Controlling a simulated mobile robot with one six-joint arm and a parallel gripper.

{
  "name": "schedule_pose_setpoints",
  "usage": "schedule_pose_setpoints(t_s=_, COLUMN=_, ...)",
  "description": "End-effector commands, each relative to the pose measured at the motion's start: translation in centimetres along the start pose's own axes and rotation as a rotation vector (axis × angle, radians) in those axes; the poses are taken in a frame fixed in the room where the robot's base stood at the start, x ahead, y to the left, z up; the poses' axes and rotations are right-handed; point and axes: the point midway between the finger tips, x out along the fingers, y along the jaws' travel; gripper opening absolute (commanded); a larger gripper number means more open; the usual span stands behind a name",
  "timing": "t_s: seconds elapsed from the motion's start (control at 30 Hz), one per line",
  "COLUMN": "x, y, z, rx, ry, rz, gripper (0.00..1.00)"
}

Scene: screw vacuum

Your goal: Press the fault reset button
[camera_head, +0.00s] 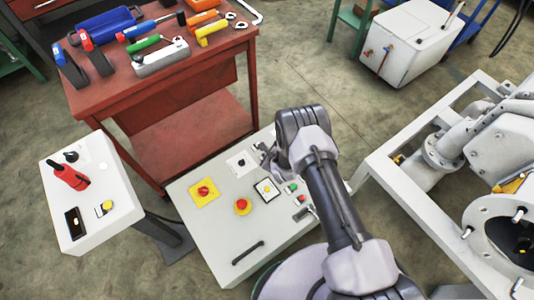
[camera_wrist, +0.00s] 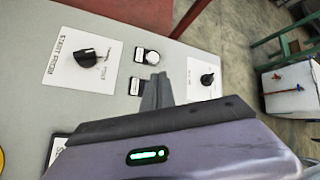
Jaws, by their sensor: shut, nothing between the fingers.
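The grey sloped control panel (camera_head: 215,225) stands in the middle of the head view. It carries a red knob on a yellow plate (camera_head: 204,190), a red mushroom button (camera_head: 242,206), a yellow button on a framed plate (camera_head: 266,190), and small green (camera_head: 292,188) and red (camera_head: 301,198) buttons. My gripper (camera_wrist: 157,85) is shut and empty over the panel. In the wrist view its tip is just below a round white button (camera_wrist: 152,57), between two black knobs (camera_wrist: 88,56) (camera_wrist: 207,78). Contact cannot be told. No label reading fault reset is legible.
A white pedestal box (camera_head: 95,205) with a red handle stands left of the panel. A red tool cart (camera_head: 190,85) is behind it. A white machine frame (camera_head: 410,190) stands at right. Open floor (camera_head: 320,75) lies behind the panel.

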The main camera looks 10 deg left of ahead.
Motion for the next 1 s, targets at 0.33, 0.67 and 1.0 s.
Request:
schedule_pose_setpoints(t_s=0.33, x=-2.7, y=-2.0, z=2.0, rx=0.0, ry=0.0, rz=0.0, gripper=0.0)
schedule_pose_setpoints(t_s=0.67, x=-2.8, y=-2.0, z=2.0, rx=0.0, ry=0.0, rz=0.0, gripper=0.0)
schedule_pose_setpoints(t_s=1.0, x=-2.8, y=-2.0, z=2.0, rx=0.0, ry=0.0, rz=0.0, gripper=0.0)
